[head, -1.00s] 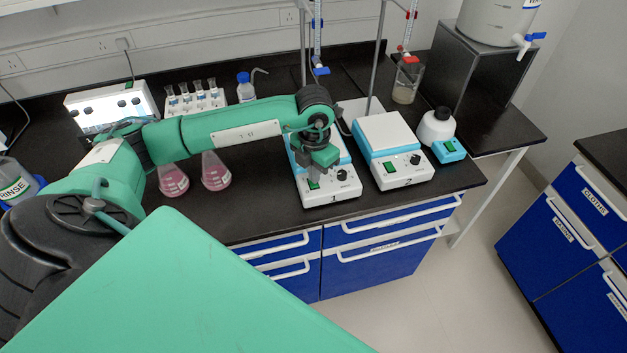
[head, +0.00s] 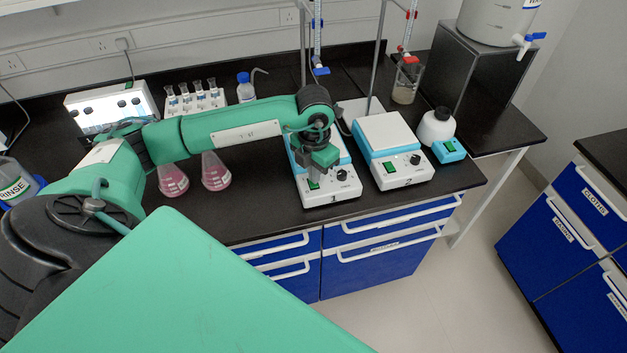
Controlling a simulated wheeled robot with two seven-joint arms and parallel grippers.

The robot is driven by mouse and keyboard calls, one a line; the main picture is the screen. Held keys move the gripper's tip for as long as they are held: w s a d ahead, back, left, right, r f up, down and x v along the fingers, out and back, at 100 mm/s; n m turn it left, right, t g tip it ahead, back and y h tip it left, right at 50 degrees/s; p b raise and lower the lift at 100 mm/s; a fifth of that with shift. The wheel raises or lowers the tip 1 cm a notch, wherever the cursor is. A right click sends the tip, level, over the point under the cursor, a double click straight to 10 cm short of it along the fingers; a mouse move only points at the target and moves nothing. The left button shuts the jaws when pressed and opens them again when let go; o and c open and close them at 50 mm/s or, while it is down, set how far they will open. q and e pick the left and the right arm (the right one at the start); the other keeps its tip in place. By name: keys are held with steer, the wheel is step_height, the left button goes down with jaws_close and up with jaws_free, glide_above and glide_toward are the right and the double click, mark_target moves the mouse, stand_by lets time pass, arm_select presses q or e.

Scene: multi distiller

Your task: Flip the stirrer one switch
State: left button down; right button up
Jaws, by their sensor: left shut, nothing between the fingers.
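Stirrer one (head: 331,194) is a white and teal box with a "1" on its front, on the black bench. Its green switch (head: 313,184) is at the left of the front panel, with a black knob (head: 342,175) to its right. My left gripper (head: 318,172) is shut and empty, pointing down just above the switch. I cannot tell whether it touches the switch. The gripper and wrist hide much of the stirrer's top. My right gripper is not in view.
Two flasks of pink liquid (head: 215,172) stand to the left under my arm. Stands with burettes (head: 317,40) rise behind. Blue drawers (head: 375,262) lie below the bench edge.

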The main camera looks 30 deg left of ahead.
arm_select(q)
steer(key=shift+f+b, duration=0.9)
steer(key=shift+f, duration=0.05)
stand_by(1.0)
steer(key=shift+r, duration=0.15)
steer(key=shift+r+p, duration=0.45)
steer(key=shift+r, duration=0.1)
steer(key=shift+r+p, duration=1.35)
steer(key=shift+r, duration=1.5)
